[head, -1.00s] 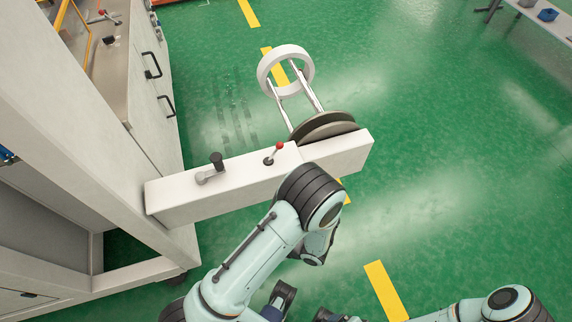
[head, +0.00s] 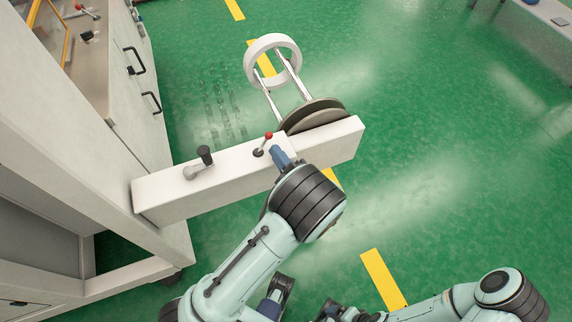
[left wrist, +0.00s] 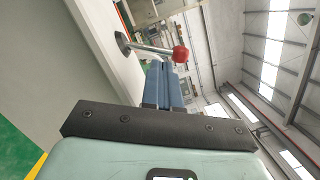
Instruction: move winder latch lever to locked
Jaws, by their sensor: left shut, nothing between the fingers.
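A short lever with a red knob (head: 268,136) stands on a dark round base on top of the white winder arm (head: 165,190). Its metal rod leans toward the far right in the head view. In the left wrist view the red knob (left wrist: 181,54) shows just beyond the fingertips, with the rod running left to its dark base. My left gripper (head: 282,157) has its blue fingers shut and empty, close beside the lever on its right in the head view. Whether they touch it I cannot tell.
A black-knobbed handle (head: 205,155) on a grey crank stands left of the lever on the same beam. Dark discs (head: 315,115) and a white ring (head: 272,61) on rods sit at the beam's right end. A white machine cabinet stands left; green floor on the right is open.

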